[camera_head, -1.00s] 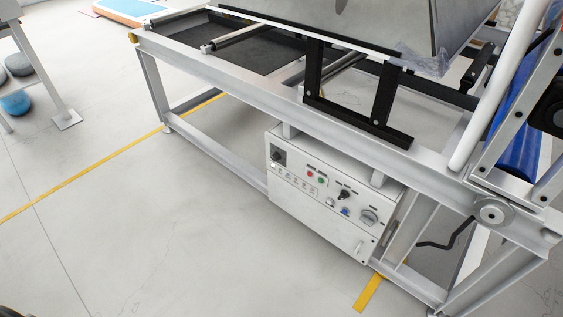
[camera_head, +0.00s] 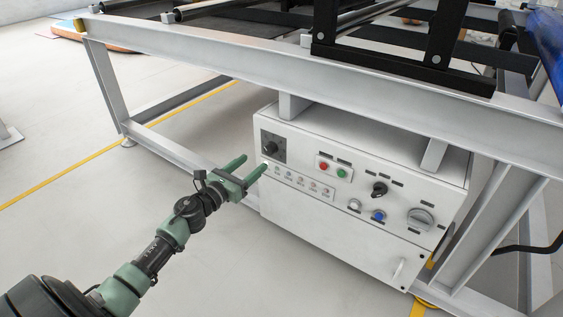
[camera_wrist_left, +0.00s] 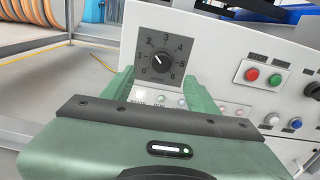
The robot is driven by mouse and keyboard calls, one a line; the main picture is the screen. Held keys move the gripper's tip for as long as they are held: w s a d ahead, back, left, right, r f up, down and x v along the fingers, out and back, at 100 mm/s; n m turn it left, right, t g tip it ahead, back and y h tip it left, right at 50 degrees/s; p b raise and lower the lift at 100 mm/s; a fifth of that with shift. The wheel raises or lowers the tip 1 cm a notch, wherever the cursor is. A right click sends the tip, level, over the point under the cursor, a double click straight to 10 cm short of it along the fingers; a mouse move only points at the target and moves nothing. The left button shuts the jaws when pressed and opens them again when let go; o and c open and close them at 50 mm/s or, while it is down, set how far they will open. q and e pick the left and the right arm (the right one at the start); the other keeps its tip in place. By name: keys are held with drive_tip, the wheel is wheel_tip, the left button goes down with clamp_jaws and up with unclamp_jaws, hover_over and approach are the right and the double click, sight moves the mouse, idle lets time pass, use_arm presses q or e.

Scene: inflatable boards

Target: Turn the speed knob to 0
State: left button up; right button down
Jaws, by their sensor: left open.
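The speed knob (camera_head: 271,148) is a small black round knob on a dark square plate at the upper left of the white control box front. In the left wrist view the speed knob (camera_wrist_left: 161,63) has a numbered scale around it; a pale mark on it seems to point up and left, but the exact number is unclear. My left gripper (camera_head: 252,163) is green and open, just in front of and a little below the knob. In the left wrist view its fingers (camera_wrist_left: 160,82) stand either side, below the knob, apparently not touching it.
The white control box (camera_head: 330,222) hangs under a grey metal frame (camera_head: 200,52). Red (camera_head: 323,167) and green (camera_head: 342,173) buttons, a black switch (camera_head: 379,189) and a grey rotary handle (camera_head: 420,218) sit to the right. Floor in front is clear.

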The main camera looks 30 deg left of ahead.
sight(268, 150)
use_arm(q)
drive_tip(key=shift+m, duration=0.3)
drive_tip(key=w, duration=0.2)
drive_tip(key=w+b, duration=0.1)
drive_tip(key=w, duration=0.5)
drive_tip(key=shift+d+r, duration=0.25)
drive_tip(key=shift+d, duration=0.15)
clamp_jaws()
